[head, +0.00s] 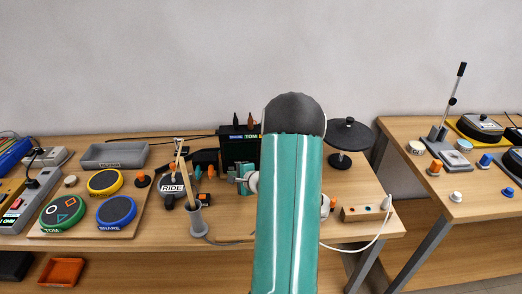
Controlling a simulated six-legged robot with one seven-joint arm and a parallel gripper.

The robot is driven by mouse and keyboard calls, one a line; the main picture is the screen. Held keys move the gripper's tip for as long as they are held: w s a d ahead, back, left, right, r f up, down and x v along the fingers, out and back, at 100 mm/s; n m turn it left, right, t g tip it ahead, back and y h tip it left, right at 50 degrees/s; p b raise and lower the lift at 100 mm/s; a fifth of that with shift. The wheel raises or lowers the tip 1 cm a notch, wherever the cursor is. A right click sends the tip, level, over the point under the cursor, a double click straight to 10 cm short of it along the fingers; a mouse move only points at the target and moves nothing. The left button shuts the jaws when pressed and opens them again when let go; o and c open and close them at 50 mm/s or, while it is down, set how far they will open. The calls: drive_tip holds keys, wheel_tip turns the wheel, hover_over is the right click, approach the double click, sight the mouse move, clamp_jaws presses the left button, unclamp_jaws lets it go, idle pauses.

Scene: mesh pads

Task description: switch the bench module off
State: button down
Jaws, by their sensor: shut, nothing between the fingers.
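A black box module (238,147) with a small lit display and the letters "TOM" stands at the back of the middle table. Its right part is hidden behind my teal arm, and I cannot make out a switch on it. My arm rises through the middle of the head view and bends over at a dark elbow. My gripper is not clearly visible; it seems hidden behind the arm. A small teal and grey part just left of the arm may be my wrist.
Left of the module are a green pad (63,213), a blue pad (117,212), a yellow pad (104,182) and a RIDE pad (172,187). A cup of sticks (198,221) stands in front. A gap separates the right table (470,208).

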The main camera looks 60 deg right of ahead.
drive_tip(key=shift+s+a, duration=0.2)
drive_tip(key=shift+a, duration=0.05)
drive_tip(key=shift+s+a, duration=0.9)
drive_tip(key=shift+a, duration=0.25)
drive_tip(key=shift+s+a, duration=0.9)
drive_tip(key=shift+a, duration=0.2)
idle(0.9)
